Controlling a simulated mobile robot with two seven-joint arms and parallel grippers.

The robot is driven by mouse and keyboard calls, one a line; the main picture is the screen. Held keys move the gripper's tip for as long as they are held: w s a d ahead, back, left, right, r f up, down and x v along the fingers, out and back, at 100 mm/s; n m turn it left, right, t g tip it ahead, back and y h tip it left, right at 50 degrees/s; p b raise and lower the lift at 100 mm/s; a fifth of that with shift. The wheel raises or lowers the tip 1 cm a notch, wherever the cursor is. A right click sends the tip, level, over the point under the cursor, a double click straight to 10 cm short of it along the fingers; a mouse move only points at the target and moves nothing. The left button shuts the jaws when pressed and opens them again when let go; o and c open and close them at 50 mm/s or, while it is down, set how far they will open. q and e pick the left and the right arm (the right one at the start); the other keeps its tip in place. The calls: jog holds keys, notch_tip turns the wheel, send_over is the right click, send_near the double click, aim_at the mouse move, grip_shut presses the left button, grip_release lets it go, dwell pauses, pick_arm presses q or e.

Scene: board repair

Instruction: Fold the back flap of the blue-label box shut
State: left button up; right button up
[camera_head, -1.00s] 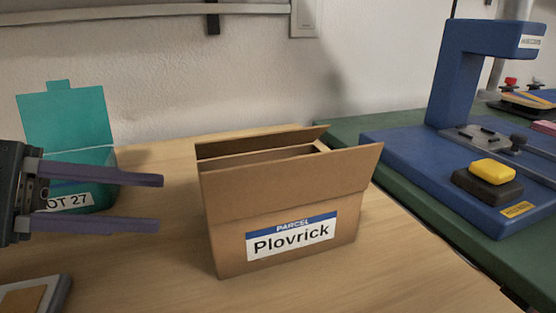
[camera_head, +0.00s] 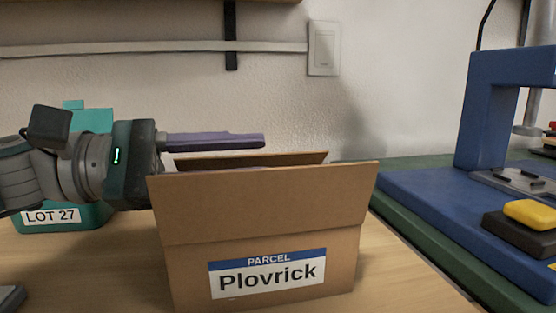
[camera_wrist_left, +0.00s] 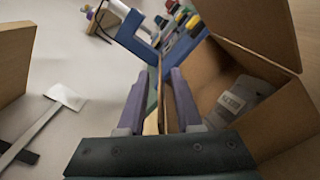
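The blue-label box (camera_head: 265,210) is a brown carton on the wooden table, with a blue and white "Plovrick" label. Its front flap stands up and hides most of the opening. Its back flap (camera_head: 300,158) shows as a thin raised strip behind. My left gripper (camera_head: 262,141) reaches in from the left at the back flap, its visible purple finger just above the strip. In the left wrist view, the two fingers (camera_wrist_left: 160,85) are apart, with a narrow brown strip between them; contact is unclear. A grey item (camera_wrist_left: 240,98) lies inside the box. My right gripper is not in view.
A teal box (camera_head: 60,215) marked "LOT 27" stands at the left, partly behind my left arm. A blue press (camera_head: 480,120) with a yellow-topped block (camera_head: 528,213) stands on a green mat at the right. The wall is close behind.

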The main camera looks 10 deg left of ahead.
pick_arm(q)
jog(key=shift+w+d, duration=0.2)
jog(key=shift+d, duration=0.35)
grip_shut()
dwell(0.4)
dwell(0.6)
